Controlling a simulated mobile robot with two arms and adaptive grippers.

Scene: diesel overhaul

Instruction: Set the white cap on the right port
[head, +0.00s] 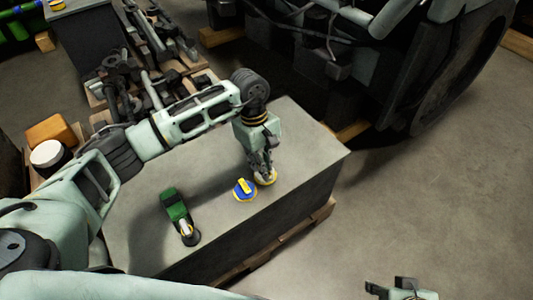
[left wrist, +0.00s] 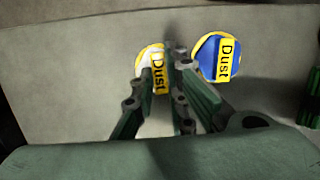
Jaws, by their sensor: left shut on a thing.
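The white cap (head: 266,179) has a yellow rim and sits near the right end of the grey block top (head: 205,245). In the left wrist view the white cap (left wrist: 147,57) shows a yellow label reading "Dust". My left gripper (head: 262,168) points down and is shut on the white cap. Its fingers (left wrist: 160,92) hide part of the cap. A blue cap (head: 243,192) with a yellow rim and label lies just beside it, and also shows in the left wrist view (left wrist: 209,58). The ports cannot be made out. A part of my right gripper (head: 392,290) shows at the bottom edge.
A green tool-like object (head: 175,206) with a pale tip lies on the block, left of the caps. A large dark engine (head: 340,45) stands behind. Metal parts on pallets (head: 125,90) and an orange container (head: 50,131) are at the left. The floor at right is clear.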

